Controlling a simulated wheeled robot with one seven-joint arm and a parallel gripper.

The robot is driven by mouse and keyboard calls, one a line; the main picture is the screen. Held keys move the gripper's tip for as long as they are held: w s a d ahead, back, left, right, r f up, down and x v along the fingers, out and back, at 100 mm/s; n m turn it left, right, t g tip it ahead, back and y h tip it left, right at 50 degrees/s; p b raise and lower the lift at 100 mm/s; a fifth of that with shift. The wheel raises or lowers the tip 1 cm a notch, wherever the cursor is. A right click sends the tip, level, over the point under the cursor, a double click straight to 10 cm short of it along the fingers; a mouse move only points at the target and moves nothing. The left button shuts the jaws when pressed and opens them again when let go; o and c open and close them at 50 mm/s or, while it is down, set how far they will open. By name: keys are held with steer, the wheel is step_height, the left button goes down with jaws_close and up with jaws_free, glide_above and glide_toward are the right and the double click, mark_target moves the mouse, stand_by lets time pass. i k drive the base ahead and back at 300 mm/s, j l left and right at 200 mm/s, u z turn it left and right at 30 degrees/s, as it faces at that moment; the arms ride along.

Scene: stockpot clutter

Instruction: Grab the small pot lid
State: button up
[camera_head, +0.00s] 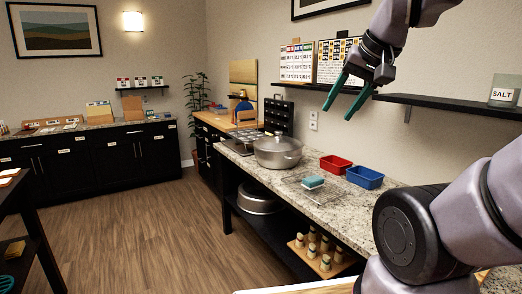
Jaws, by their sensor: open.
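A grey metal pot (278,158) stands on the granite counter. Its top looks covered by a domed grey lid (277,143), though the lid is small in view and its handle is hard to make out. My gripper (337,113) has two green fingers that are spread apart and empty. It hangs in the air to the right of the pot and above it in the picture, in front of the wall shelf, and touches nothing visible.
A red bin (335,164) and a blue bin (364,177) stand right of the pot. A blue sponge (313,182) lies on a wire rack in front. A wide metal pan (258,200) sits on the lower shelf. A wall shelf (450,106) holds a salt jar (504,91).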

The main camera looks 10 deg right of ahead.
mark_target(278, 142)
steer(key=i+j+z, duration=0.3)
steer(key=i+j, duration=0.25)
steer(key=i+j+z, duration=0.25)
steer(key=i+j, duration=0.25)
steer(key=j, duration=0.2)
steer(key=i+j+z, duration=0.15)
steer(key=j, duration=0.2)
steer(key=i+j+z, duration=0.15)
steer(key=j, duration=0.25)
steer(key=i+j+z, duration=0.15)
steer(key=i+j, duration=0.15)
steer(key=j, duration=0.15)
